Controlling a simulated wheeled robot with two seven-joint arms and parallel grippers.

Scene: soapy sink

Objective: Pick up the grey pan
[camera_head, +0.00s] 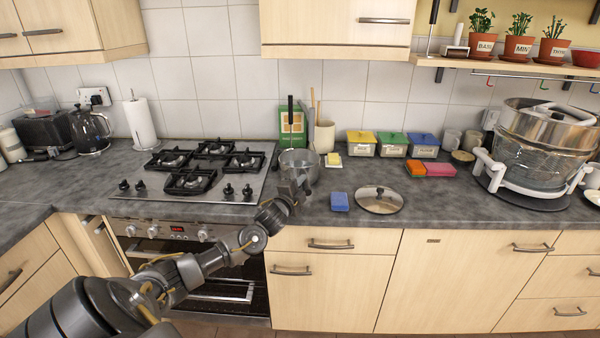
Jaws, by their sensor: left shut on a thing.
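The grey pan (301,160) is on the worktop just right of the hob, near the middle of the head view. A long dark handle rises at its back. My left arm reaches in from the lower left, and my left gripper (299,182) is at the pan's near side, shut on it. The gripper hides part of the pan's front, and the exact contact of the fingers is too small to make out. I cannot tell whether the pan's base touches the worktop. My right gripper is not in view.
The gas hob (208,172) is left of the pan. A blue sponge (339,201) and a glass lid (380,200) lie to its right. A butter dish (333,160), a utensil pot (324,138) and a green box (291,118) stand close behind. Worktop is clear at the front right.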

